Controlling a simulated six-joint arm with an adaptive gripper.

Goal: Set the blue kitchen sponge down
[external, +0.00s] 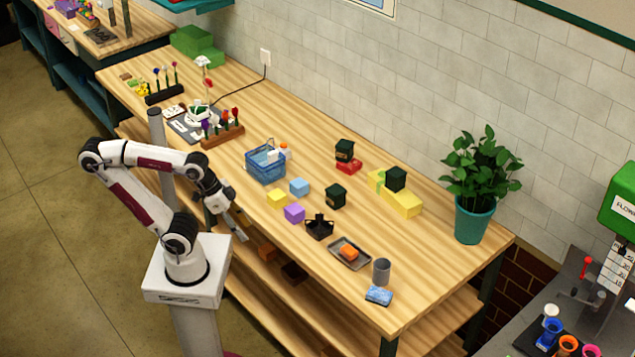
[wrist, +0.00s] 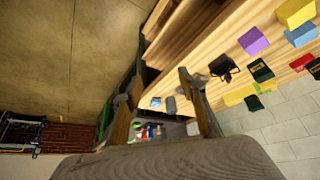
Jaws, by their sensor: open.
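The blue kitchen sponge (external: 379,295) lies flat on the wooden table near its front right corner, just in front of a grey cup (external: 381,271). In the wrist view the sponge (wrist: 156,101) looks small and distant, beside the grey cup (wrist: 171,104). My gripper (external: 239,232) is off the table's front edge, well to the left of the sponge. Its two fingers stand apart in the wrist view (wrist: 155,86), and nothing is between them.
A tray (external: 337,255) with an orange block (external: 348,253) lies left of the cup. A black holder (external: 319,228), coloured blocks and a blue basket (external: 265,165) stand farther left. A potted plant (external: 474,195) is at the back right. Table (external: 420,290) is bare right of the sponge.

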